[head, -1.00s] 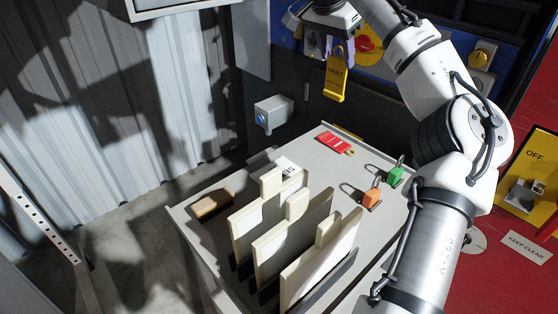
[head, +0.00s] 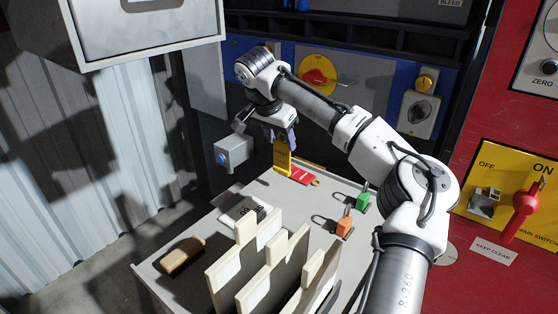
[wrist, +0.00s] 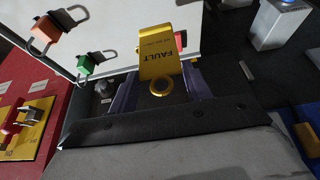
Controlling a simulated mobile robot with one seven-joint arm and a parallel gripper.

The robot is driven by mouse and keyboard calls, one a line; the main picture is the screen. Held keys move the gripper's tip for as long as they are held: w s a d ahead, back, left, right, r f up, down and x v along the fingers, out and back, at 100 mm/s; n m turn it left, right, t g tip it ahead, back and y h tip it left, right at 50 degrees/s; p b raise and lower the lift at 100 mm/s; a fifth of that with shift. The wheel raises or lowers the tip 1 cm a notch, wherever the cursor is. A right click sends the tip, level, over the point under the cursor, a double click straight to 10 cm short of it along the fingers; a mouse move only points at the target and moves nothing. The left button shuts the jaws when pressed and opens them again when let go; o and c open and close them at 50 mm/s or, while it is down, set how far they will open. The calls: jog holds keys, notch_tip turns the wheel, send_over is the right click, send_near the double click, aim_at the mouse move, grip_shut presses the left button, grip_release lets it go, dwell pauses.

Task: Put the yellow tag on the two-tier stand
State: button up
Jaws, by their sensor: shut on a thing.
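The yellow tag (head: 282,158), printed FAULT, hangs from my gripper (head: 281,134) in the head view. In the wrist view my gripper (wrist: 160,88) is shut on its ringed end, with the yellow tag (wrist: 157,50) pointing away from the fingers. The tag appears near the far edge of a grey-topped stand (head: 215,222), just left of a red tag; whether it touches the top cannot be told. I take this as the two-tier stand; its lower tier is not clearly visible.
A grey box (head: 234,152) juts out behind. Bare top lies between card and padlocks.

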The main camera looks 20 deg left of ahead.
aim_at(281, 164)
jog(key=shift+f, duration=3.2)
jog(key=shift+f, duration=0.2)
jog(key=o, duration=1.2)
jog(key=shift+c, duration=0.2)
jog(key=shift+r, duration=0.1)
jog(key=v, duration=1.2)
jog(key=shift+r, duration=0.1)
